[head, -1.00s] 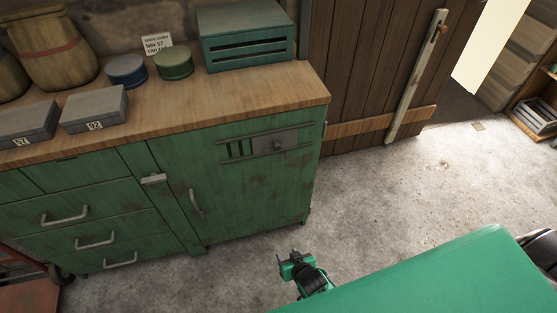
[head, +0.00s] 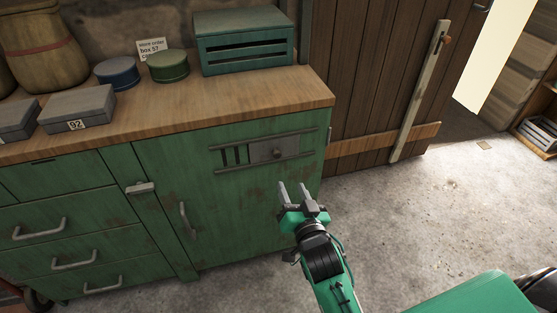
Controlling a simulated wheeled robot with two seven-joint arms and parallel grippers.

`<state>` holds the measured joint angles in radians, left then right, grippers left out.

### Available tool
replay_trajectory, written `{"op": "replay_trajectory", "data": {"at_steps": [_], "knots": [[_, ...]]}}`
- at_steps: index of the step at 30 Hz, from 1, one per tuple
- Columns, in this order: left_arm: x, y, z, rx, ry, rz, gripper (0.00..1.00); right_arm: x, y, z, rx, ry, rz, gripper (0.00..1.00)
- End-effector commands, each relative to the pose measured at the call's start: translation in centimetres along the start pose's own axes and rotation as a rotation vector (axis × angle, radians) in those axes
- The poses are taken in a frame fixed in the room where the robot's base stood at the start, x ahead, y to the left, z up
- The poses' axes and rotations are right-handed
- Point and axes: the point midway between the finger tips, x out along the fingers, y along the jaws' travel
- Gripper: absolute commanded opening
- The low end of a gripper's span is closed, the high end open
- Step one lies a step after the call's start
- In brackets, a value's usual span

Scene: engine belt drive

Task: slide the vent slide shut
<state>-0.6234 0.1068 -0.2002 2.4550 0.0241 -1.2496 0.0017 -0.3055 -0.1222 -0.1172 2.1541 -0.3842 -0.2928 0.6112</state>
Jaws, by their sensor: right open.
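The vent slide (head: 266,152) is a grey plate with a small knob (head: 278,153), set in rails on the green cabinet door (head: 180,170). The plate covers the right part of the vent. Dark vent slots (head: 235,156) show uncovered to its left. My right gripper (head: 298,189) is open and empty, its fingers pointing up toward the cabinet. In the picture it lies below and a little right of the knob, apart from it. My left gripper is not in view.
A door handle (head: 187,219) and a latch (head: 141,188) are on the cabinet front left of the vent. Boxes and tins stand on the wooden worktop (head: 220,111). A plank door (head: 370,80) is at the right. The concrete floor (head: 430,210) there is clear.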

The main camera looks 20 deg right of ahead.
Motion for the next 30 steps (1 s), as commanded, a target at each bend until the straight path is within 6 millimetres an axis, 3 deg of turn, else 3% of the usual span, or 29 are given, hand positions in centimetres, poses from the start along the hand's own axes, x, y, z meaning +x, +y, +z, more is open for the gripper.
{"op": "replay_trajectory", "data": {"at_steps": [21,30], "knots": [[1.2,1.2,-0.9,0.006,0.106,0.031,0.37,10.8,0.0,0.1,-0.002,0.000,-0.001,0.44],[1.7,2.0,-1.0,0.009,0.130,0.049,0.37,12.7,0.0,0.1,-0.002,-0.002,0.000,0.44]]}}
